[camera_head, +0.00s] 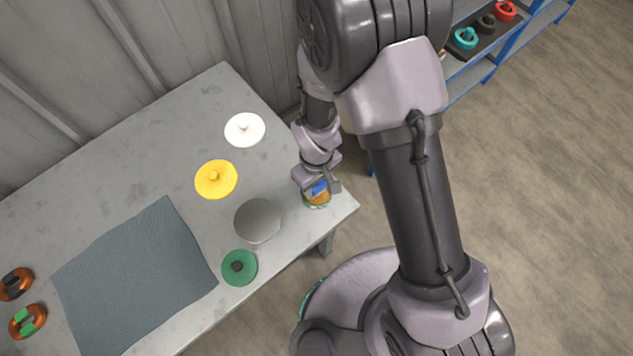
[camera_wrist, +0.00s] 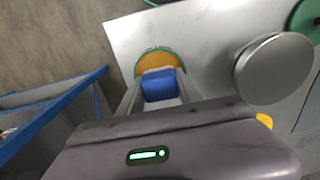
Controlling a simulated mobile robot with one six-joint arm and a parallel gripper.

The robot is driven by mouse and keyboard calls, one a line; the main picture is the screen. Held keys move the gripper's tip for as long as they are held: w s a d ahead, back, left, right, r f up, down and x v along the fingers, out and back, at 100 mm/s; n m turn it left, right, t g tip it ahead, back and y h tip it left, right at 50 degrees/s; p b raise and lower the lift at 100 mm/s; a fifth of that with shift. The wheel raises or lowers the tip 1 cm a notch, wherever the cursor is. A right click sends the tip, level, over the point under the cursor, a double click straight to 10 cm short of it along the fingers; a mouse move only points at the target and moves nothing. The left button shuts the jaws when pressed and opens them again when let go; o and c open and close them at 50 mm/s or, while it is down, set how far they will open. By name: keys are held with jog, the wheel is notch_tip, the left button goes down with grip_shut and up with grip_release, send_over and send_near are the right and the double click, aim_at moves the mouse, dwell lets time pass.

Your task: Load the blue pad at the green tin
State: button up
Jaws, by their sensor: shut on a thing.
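My gripper (camera_head: 318,186) is at the right corner of the grey table, pointing down. It is shut on the blue pad (camera_wrist: 158,86), a small blue block that shows between the fingers; a bit of the blue pad (camera_head: 319,187) also shows in the head view. Right at the fingertips is a round orange piece with a green rim (camera_wrist: 157,60), partly hidden by the gripper. I cannot tell whether the pad touches it. A green round lid-like piece with a dark knob (camera_head: 239,267) lies near the table's front edge; which green item is the tin is unclear.
A grey disc (camera_head: 257,221), a yellow disc (camera_head: 216,179) and a white disc (camera_head: 245,130) lie left of my gripper. A blue-grey mat (camera_head: 135,275) covers the table's middle. Two orange round pieces (camera_head: 27,321) sit at far left. A blue-framed shelf (camera_head: 487,66) stands at top right.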

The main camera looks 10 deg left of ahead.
jog(key=shift+s+f+b, duration=0.1)
jog(key=shift+f+b, duration=0.45)
jog(key=shift+b, duration=0.05)
dwell(1.3)
notch_tip(320, 180, up, 7)
jog(key=p, duration=0.5)
jog(key=shift+r, duration=0.1)
jog(key=shift+w+d, duration=0.1)
jog(key=shift+w, duration=0.1)
dwell(0.3)
